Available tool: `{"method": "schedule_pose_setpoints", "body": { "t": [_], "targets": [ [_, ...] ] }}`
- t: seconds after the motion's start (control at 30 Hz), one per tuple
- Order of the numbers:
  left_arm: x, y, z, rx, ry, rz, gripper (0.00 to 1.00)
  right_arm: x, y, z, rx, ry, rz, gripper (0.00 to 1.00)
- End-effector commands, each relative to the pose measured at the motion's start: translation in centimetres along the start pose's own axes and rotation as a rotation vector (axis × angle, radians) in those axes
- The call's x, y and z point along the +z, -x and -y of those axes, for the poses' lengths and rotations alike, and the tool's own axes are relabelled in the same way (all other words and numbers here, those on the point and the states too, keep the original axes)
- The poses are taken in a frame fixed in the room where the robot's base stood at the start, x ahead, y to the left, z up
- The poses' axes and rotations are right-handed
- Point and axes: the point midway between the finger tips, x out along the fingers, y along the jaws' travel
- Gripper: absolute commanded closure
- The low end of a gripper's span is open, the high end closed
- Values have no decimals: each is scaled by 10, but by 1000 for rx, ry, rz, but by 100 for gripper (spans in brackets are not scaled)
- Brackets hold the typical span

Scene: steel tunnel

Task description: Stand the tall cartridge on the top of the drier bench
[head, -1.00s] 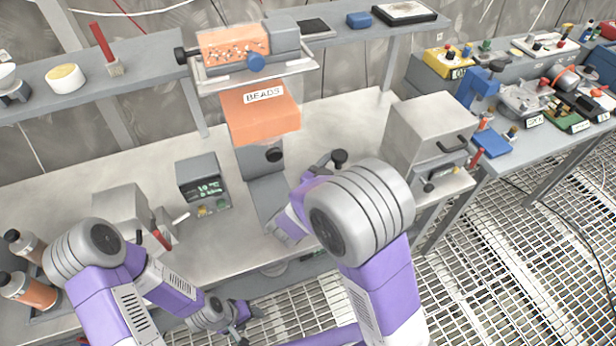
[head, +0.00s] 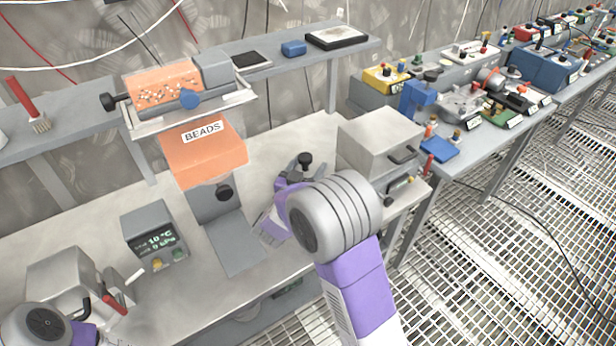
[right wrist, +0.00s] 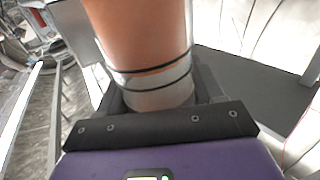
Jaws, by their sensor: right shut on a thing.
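The tall cartridge (right wrist: 140,35) fills the upper middle of the right wrist view: an orange cylinder with pale and dark bands at its lower end. My right gripper (right wrist: 160,100) is shut on it near that banded end. In the head view my right gripper (head: 293,176) is above the worktop, left of a grey box; a black knob-like end (head: 305,159) shows there, apparently the cartridge's cap. Its body is mostly hidden. The drier bench (head: 285,140) has a pale worktop and a raised grey shelf (head: 285,62) behind.
An orange BEADS hopper (head: 205,155) stands left of my right gripper, with a bead drum (head: 165,85) above. A grey box (head: 375,140) stands close on the right. A small display unit (head: 152,235) is at the left. A second bench (head: 470,150) continues right.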

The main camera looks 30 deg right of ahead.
Motion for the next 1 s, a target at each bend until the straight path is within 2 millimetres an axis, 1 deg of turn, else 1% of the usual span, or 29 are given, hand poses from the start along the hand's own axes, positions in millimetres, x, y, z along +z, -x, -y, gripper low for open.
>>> {"method": "schedule_pose_setpoints", "body": {
  "t": [0.03,0.1,0.37,0.47,0.5,0.67,0.9,1.0],
  "targets": [
    [0,-6,2,0,0,0,3,12,0,0,1,2,-1,100],
    [0,-9,3,0,0,0,3,20,0,0,1,3,-1,100],
    [0,-8,3,0,0,0,3,19,0,0,1,-2,-2,100],
    [0,-9,4,0,0,0,3,22,0,0,1,-1,-2,100],
    [0,-10,4,0,0,0,3,23,0,0,1,0,0,32],
    [0,-9,3,0,0,0,3,22,0,0,1,0,0,8],
    [0,-9,3,0,0,0,3,22,0,0,1,0,0,8],
    [0,-7,2,0,0,0,3,18,0,0,1,-1,0,8]
  ]
}}
